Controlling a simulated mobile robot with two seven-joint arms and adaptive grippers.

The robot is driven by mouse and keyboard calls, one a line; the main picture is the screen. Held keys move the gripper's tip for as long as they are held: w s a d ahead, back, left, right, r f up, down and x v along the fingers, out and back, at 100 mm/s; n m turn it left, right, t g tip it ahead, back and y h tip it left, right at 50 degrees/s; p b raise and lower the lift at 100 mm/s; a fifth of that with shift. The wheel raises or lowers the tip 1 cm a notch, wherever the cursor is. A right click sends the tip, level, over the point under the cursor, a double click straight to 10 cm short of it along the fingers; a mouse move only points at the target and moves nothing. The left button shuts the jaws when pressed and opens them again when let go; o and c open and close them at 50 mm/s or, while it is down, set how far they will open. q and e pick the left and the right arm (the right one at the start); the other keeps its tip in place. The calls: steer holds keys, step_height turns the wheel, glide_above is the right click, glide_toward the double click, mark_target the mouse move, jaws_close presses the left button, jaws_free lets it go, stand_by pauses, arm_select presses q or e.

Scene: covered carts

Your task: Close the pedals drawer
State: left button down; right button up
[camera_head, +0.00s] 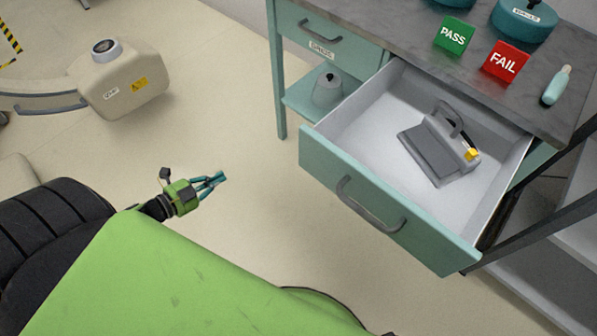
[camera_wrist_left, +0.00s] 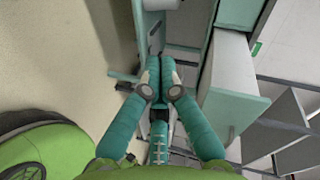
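The drawer (camera_head: 378,210) with a teal front and a grey bow handle (camera_head: 366,212) is pulled well out of the teal bench. A grey pedal unit (camera_head: 440,148) with a yellow part lies inside it. The drawer front also shows in the left wrist view (camera_wrist_left: 232,108), right of the fingers. My left gripper (camera_head: 221,177) is left of the drawer, clearly apart from it, over the floor. Its teal fingers (camera_wrist_left: 153,78) are together with nothing visible between them. My right gripper is not in view.
A shut, labelled drawer (camera_head: 325,40) is left of the open one, above a shelf with a grey weight-like object (camera_head: 327,90). PASS (camera_head: 454,35) and FAIL (camera_head: 503,62) signs stand on the worktop. A beige machine (camera_head: 122,82) is at left. Floor between gripper and drawer is clear.

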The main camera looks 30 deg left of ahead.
mark_target(320, 163)
arm_select(q)
steer(key=s+d+r+m+g+h+b, duration=0.3)
steer(key=d+r+m+g+h, duration=0.2)
steer(key=d+r+m+h, duration=0.8)
steer(key=w+d, duration=0.2)
steer(key=w+d+r+y, duration=0.1)
steer(key=w+d, duration=0.2)
steer(key=w+d+r+m+y+b, duration=0.1)
steer(key=w+d, duration=0.2)
steer(key=shift+w+d, duration=0.15)
steer(key=shift+w, duration=0.1)
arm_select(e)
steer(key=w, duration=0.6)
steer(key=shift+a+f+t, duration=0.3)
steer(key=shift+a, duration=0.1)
